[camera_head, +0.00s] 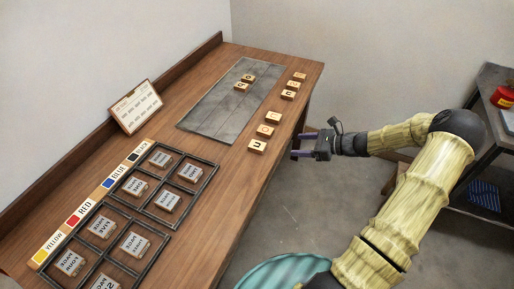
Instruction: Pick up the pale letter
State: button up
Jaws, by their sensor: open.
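Small wooden letter tiles lie on the bench's right side. The nearest is a cream tile with a dark U-like mark (257,146). Behind it are a tile with an orange mark (265,131), another tile (273,118), and a farther group topped by an orange-brown tile (299,76). Two more tiles (245,82) lie on a grey plate. Several look pale, and I cannot tell which is the pale letter. My gripper (299,145) is open and empty, its purple fingers pointing left, beside the bench's right edge and right of the nearest tile.
The grey plate (213,110) lies mid-bench. Black-framed trays (205,183) with labelled blocks fill the near left, beside a colour strip (77,217). A framed card (136,107) leans at the back. A teal round object (280,272) stands below. A dark shelf with a red-and-yellow item (506,97) is right.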

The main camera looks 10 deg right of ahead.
jog(key=p, duration=0.1)
send_near(258, 145)
jog(key=x, duration=0.5)
jog(key=shift+w+d+f, duration=0.15)
jog(key=shift+d+f, duration=0.05)
jog(key=shift+d, duration=0.05)
jog(key=x, duration=0.2)
jog(key=p+x, duration=0.1)
jog(key=x, duration=0.2)
jog(key=shift+a+r, duration=0.2)
jog(key=shift+a, duration=0.1)
jog(key=c, duration=1.1)
